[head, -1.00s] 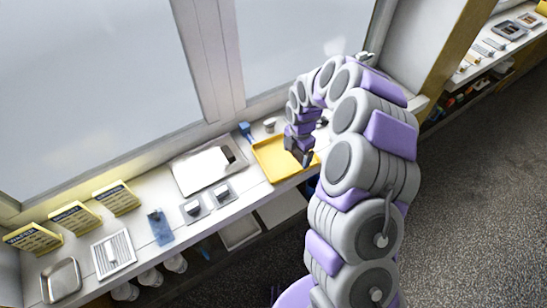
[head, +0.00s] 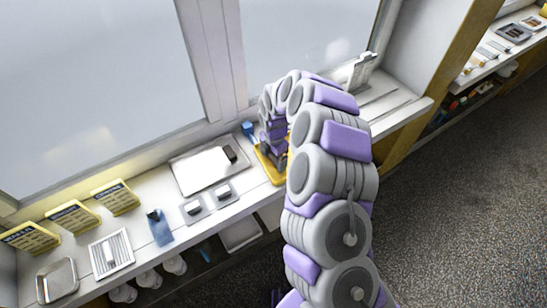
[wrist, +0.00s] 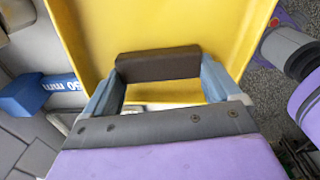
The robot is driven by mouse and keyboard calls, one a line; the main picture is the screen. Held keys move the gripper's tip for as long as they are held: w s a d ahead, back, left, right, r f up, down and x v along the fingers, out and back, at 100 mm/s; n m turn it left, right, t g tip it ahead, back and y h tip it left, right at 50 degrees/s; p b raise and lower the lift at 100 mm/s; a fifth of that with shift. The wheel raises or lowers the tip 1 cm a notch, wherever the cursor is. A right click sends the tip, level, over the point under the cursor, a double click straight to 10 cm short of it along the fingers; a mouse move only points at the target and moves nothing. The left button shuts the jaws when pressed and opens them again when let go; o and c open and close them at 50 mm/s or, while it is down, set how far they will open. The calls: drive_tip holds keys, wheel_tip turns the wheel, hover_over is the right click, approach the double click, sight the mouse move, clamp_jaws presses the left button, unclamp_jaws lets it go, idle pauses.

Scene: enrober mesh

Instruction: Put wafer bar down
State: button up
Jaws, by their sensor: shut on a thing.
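The wafer bar is a dark brown block (wrist: 157,66), seen in the wrist view between the two blue-grey fingers of my gripper (wrist: 157,82). My gripper is shut on its two ends. The bar is over the yellow tray (wrist: 100,25); I cannot tell whether it touches the tray floor. In the head view my gripper (head: 275,163) is over the yellow tray (head: 265,172), and my arm hides much of the tray's right side. The held bar cannot be made out there.
A pale tray (head: 196,172) with a dark block (head: 229,153) lies left of the yellow tray. A blue item (head: 248,128) stands behind.

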drive_tip(key=shift+f, duration=0.1)
drive_tip(key=o, duration=0.5)
wheel_tip(320, 180, up, 12)
drive_tip(key=p, duration=0.2)
drive_tip(key=s+d+r+m, duration=0.3)
drive_tip(key=s+r+m, duration=0.2)
drive_tip(key=s+r, duration=0.3)
drive_tip(key=s+d+r+m, duration=0.2)
drive_tip(key=s+d+m, duration=0.2)
drive_tip(key=s+m, duration=0.3)
drive_tip(key=s+d+r+m+g, duration=0.1)
drive_tip(key=s+d+r+m, duration=0.2)
drive_tip(key=s, duration=1.1)
drive_tip(key=s+d+r+m, duration=0.3)
drive_tip(key=s+d+m, duration=0.3)
drive_tip(key=s+m, duration=0.5)
drive_tip(key=shift+d+g, duration=0.2)
drive_tip(key=shift+g, duration=0.1)
drive_tip(key=shift+w, duration=0.1)
